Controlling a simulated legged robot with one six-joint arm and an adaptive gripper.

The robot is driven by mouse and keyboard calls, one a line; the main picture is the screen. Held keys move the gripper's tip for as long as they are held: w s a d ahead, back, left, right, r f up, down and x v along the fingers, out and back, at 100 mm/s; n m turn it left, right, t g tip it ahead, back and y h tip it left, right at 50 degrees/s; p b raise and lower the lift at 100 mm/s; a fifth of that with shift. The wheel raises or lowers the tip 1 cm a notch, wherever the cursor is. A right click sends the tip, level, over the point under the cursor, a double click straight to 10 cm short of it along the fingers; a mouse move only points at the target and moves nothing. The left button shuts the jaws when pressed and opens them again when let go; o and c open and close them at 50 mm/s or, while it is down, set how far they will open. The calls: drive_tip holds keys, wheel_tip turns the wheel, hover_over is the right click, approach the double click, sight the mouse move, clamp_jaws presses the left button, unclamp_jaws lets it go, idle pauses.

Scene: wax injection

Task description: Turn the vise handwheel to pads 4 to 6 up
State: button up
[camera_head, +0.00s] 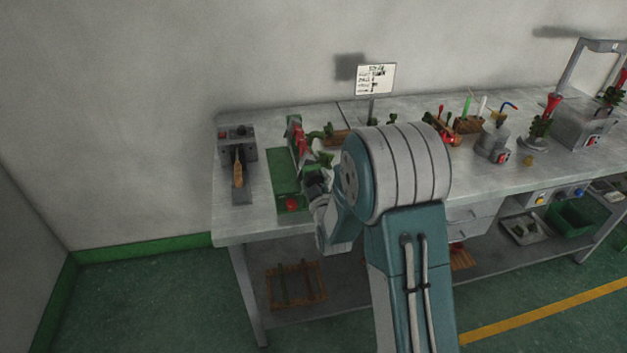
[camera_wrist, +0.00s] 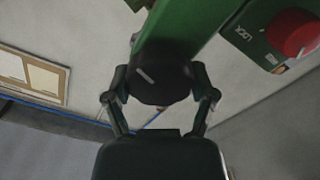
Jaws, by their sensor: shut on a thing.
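The vise (camera_head: 287,185) is a green block on the left part of the workbench, with a red piece on top near its back. Its black round handwheel (camera_wrist: 160,84) shows in the wrist view, with a pale mark on its face. My gripper (camera_wrist: 160,92) has a finger on each side of the handwheel and is shut on it. In the head view my gripper (camera_head: 316,182) is at the vise's right side, and my arm hides the handwheel there. A red knob (camera_wrist: 293,33) beside a LOCK label sits on the green body. The pads' numbers cannot be read.
A grey device with a wooden-handled tool (camera_head: 239,168) stands left of the vise. A sign (camera_head: 375,79) stands behind my arm. Red and green items and a grey pot (camera_head: 495,143) are on the bench to the right. The bench's front left corner is bare.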

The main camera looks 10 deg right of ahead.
drive_tip(key=shift+s+d+f+m, duration=0.1)
drive_tip(key=shift+f+m, duration=0.1)
drive_tip(key=shift+m, duration=1.5)
drive_tip(key=shift+s+f+m, duration=0.1)
drive_tip(key=shift+f+m, duration=0.1)
drive_tip(key=shift+m, duration=5)
drive_tip(key=o, duration=1)
drive_tip(key=shift+w, duration=0.1)
drive_tip(key=shift+o, duration=0.2)
drive_tip(key=shift+r, duration=0.1)
drive_tip(key=shift+r, duration=0.1)
